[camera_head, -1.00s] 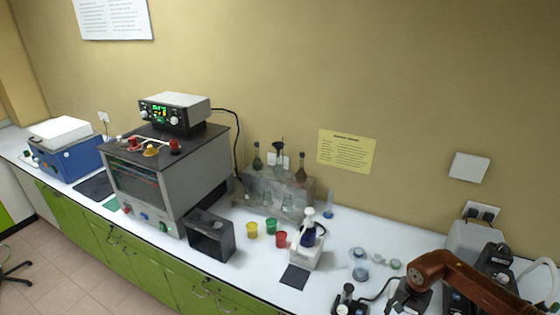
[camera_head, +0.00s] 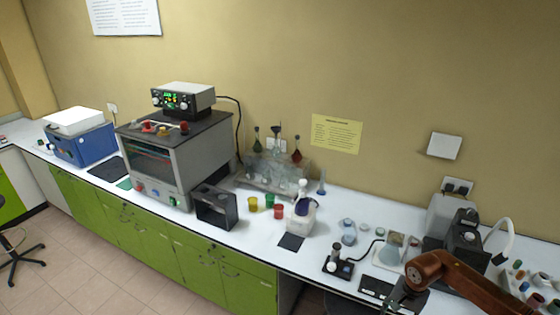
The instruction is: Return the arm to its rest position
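My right arm (camera_head: 465,278), reddish-brown, comes in at the lower right of the head view. It bends over the right part of the white bench. Its dark gripper (camera_head: 397,297) is near the bottom edge, over the bench's front part by a black flat device (camera_head: 378,289). The gripper is small and partly hidden, so I cannot tell whether its fingers are open or shut. I see nothing clearly held. My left arm and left gripper are out of view.
A grey oven (camera_head: 185,150) and a blue box (camera_head: 85,148) stand left. Coloured cups (camera_head: 279,211), a white bottle holder (camera_head: 302,218), a small black instrument (camera_head: 338,262), a flask (camera_head: 391,250) and a dark microscope-like device (camera_head: 465,238) crowd the bench. The floor at lower left is mostly clear.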

